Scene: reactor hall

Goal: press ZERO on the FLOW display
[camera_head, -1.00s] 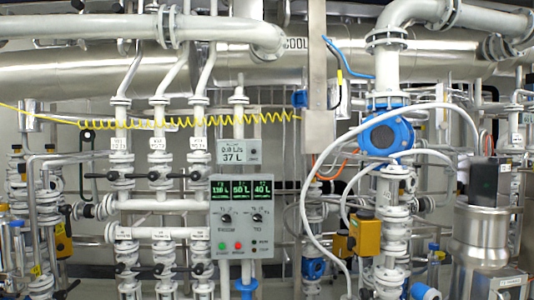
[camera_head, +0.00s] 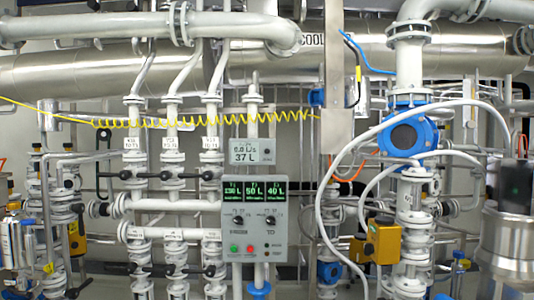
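The FLOW display (camera_head: 243,147) is a small grey box on a vertical pipe near the middle of the head view. Its pale screen reads about 0.0 L/s above 37 L. A small dark button (camera_head: 269,153) sits on its right side; its label is too small to read. Neither of my grippers is in view, and nothing covers the display.
Just below is a grey control panel (camera_head: 254,255) with green readouts, two knobs and green and red buttons. White valved pipes (camera_head: 172,165) stand to the left. A blue-ringed flowmeter (camera_head: 408,134) and white hose (camera_head: 322,205) are to the right. A metal vessel (camera_head: 508,250) stands lower right.

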